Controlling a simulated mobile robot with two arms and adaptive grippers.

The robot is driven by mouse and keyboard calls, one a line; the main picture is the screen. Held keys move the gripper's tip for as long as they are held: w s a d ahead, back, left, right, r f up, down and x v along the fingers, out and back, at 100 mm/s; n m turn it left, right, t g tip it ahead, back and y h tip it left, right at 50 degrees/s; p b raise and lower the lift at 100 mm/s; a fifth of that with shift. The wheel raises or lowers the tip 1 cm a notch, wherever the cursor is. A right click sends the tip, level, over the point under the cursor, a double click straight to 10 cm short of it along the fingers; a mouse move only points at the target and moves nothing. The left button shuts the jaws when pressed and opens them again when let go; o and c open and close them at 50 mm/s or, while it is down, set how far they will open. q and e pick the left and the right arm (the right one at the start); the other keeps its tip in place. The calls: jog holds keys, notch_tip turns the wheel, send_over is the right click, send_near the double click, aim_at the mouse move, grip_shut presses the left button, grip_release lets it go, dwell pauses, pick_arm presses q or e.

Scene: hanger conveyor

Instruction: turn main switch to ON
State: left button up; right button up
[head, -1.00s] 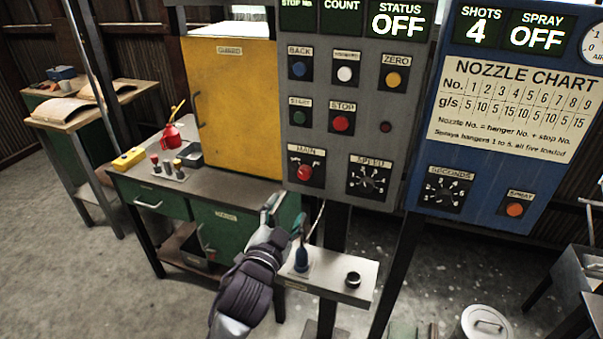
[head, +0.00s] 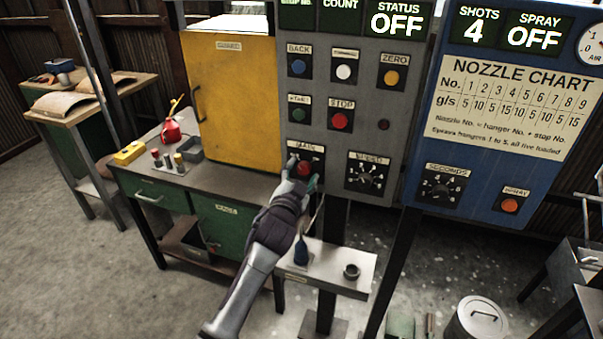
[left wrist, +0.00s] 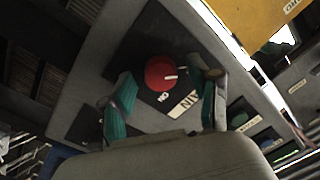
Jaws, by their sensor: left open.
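The main switch (head: 303,168) is a red round knob on a black plate labelled MAIN, low on the grey control panel (head: 362,100). In the left wrist view the red knob (left wrist: 161,73) shows a white pointer line, with part of the ON mark and the MAIN label beside it. My left gripper (head: 301,176) is at the knob, its teal-padded fingers spread. In the left wrist view the open fingers (left wrist: 165,95) lie on either side of the knob; I cannot tell whether they touch it. The status display (head: 397,22) reads OFF. My right gripper is not in view.
The speed dial (head: 366,175) is just right of the main switch, and the red stop button (head: 340,120) is above. The yellow guard cabinet (head: 230,100) stands close at left.

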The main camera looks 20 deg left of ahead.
pick_arm(q)
jog(key=c, duration=1.2)
jog(key=shift+o, duration=0.2)
